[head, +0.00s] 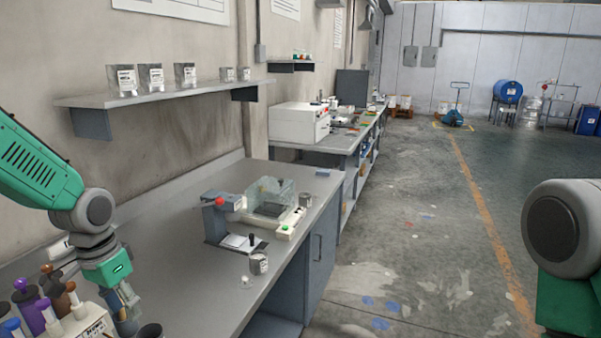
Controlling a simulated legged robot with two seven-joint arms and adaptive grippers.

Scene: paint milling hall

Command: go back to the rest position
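My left arm comes in from the left, over the grey bench (183,292). Its green-bodied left gripper (124,304) points down near the bench's front left, just right of a rack with coloured handles (88,326). The fingers are small and partly overlap, so I cannot tell whether they are open or shut. A dark cup (149,331) is just below and right of the fingers, cut by the lower edge. Of my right arm only a grey and green link shows at the right edge; the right gripper is out of view.
A grey stand with a red knob (219,216) and a machine with a clear cover (268,198) stand on the bench. Small metal cans (258,262) are near its front edge. A wall shelf (160,98) holds several tins. The floor (420,240) right of the bench is open.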

